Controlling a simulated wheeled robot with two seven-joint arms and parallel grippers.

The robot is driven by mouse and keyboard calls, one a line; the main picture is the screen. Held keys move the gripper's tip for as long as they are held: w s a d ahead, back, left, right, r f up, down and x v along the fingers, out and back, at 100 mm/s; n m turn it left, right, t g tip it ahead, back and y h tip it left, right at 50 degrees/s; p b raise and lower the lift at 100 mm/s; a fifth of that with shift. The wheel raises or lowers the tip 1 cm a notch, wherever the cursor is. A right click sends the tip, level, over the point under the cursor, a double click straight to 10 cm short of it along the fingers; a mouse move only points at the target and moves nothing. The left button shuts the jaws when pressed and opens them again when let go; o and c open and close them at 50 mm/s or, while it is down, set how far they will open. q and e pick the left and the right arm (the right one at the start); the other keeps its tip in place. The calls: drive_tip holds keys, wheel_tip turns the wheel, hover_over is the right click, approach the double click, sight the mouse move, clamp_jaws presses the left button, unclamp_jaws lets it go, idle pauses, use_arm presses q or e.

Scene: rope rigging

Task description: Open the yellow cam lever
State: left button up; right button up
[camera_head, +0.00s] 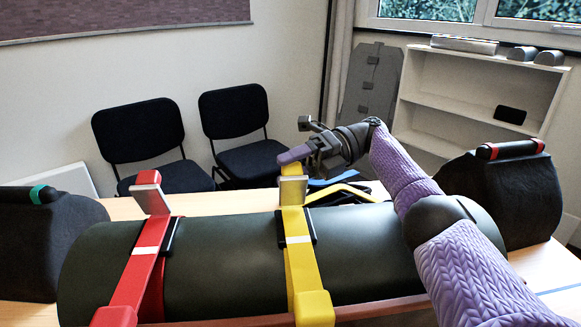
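The yellow cam lever (293,187) stands up at the top of a yellow strap (300,262) that runs over a dark green cylinder (225,262). My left gripper is out of view.
A red strap (133,285) with a raised red lever (152,198) crosses the cylinder at left. Dark supports stand at both ends, with a green-tipped bar (25,194) left and a red-tipped bar (510,149) right. Chairs (140,140) and a shelf (470,95) stand behind the table.

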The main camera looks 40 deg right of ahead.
drive_tip(key=shift+o, duration=0.4)
drive_tip(key=shift+r, duration=0.2)
wheel_tip(320, 180, up, 10)
drive_tip(key=p, duration=0.3)
drive_tip(key=shift+s+f, duration=0.15)
drive_tip(key=shift+f, duration=0.1)
drive_tip(key=shift+r, duration=0.15)
drive_tip(key=shift+c, duration=0.2)
